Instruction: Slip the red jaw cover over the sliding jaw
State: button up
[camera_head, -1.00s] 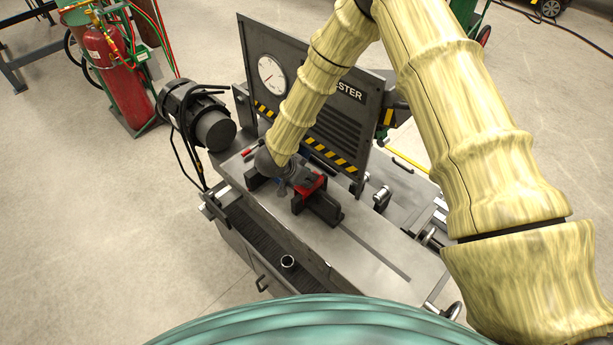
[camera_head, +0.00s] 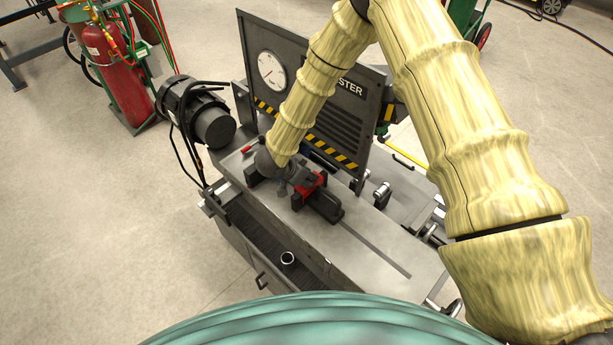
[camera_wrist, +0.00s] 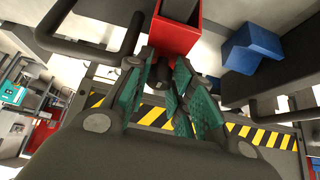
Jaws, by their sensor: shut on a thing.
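The red jaw cover (camera_head: 311,187) is at the dark sliding jaw (camera_head: 324,205) on the grey machine bed. In the wrist view the cover (camera_wrist: 175,38) is a red sleeve at top centre, with a dark block inside its opening. I cannot tell how far the cover sits over the jaw. My gripper (camera_head: 289,184) reaches down from the upper right, left of the jaw. In the wrist view its teal-padded fingers (camera_wrist: 165,75) close together at the cover's lower end. The exact contact is partly hidden.
A dark upright panel (camera_head: 315,95) with a gauge and striped edge stands behind the bed. A blue block (camera_wrist: 250,48) is close by in the wrist view. A dark motor (camera_head: 205,120) is at left. The bed (camera_head: 365,245) is clear right of the jaw.

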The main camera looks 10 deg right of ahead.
jog(key=o, duration=1)
jog(key=shift+o, duration=0.2)
jog(key=v, duration=1.2)
jog(key=shift+f, duration=0.1)
